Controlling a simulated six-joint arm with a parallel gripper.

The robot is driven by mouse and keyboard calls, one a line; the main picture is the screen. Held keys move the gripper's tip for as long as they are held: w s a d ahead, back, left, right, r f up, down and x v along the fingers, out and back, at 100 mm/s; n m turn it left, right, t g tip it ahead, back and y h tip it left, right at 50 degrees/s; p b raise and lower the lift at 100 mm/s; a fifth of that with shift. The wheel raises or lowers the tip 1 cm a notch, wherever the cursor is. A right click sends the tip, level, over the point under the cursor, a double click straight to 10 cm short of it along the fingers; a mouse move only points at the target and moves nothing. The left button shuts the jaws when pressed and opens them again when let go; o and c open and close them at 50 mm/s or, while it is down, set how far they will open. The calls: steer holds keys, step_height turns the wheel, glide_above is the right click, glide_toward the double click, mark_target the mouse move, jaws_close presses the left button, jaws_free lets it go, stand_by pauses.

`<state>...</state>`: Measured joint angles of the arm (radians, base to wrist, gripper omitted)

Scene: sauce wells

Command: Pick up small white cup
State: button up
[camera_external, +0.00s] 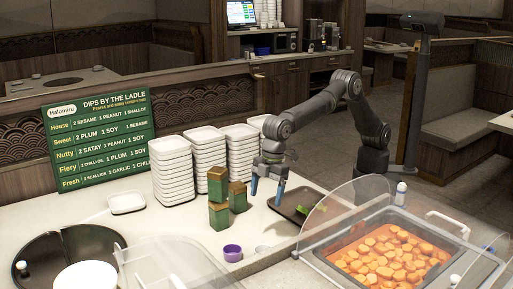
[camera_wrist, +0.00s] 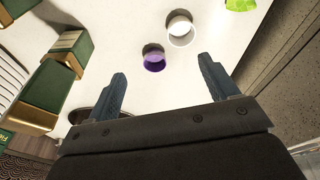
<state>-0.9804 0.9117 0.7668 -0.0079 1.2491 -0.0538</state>
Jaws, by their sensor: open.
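The small white cup (camera_wrist: 181,29) stands on the pale counter beside a small purple cup (camera_wrist: 154,60) in the wrist view. In the outside view the purple cup (camera_external: 232,253) is at the front of the counter, and a pale, faint round shape just right of it looks like the white cup. My gripper (camera_external: 266,193) is open, pointing down above the counter, behind the cups. In the wrist view both fingers (camera_wrist: 162,70) are spread with nothing between them. The cups lie ahead of the fingertips, the white one further off.
Green and brown boxes (camera_external: 218,215) stand left of my gripper, with stacks of white dishes (camera_external: 172,170) behind. A dark tray (camera_external: 284,200) with a bright green item lies to the right. Clear guards (camera_external: 335,213) and a food pan (camera_external: 390,250) stand at front right.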

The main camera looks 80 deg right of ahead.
steer(key=s+a+n, duration=0.1)
steer(key=a+n, duration=0.1)
steer(key=a, duration=0.3)
steer(key=shift+g+h, duration=0.4)
steer(key=f, duration=1.1)
steer(key=shift+a+f, duration=0.2)
steer(key=shift+a, duration=0.2)
steer(key=shift+w+a+f, duration=0.1)
steer(key=shift+a+f, duration=0.1)
steer(key=shift+f, duration=0.8)
steer(key=shift+w+a+f, duration=0.1)
steer(key=shift+a+f, duration=0.1)
steer(key=shift+f, duration=0.8)
steer(key=shift+w+a+f, duration=0.1)
steer(key=shift+a+f, duration=0.1)
steer(key=shift+f, duration=0.8)
steer(key=c, duration=1)
steer(key=shift+c, duration=0.3)
steer(key=shift+r, duration=0.15)
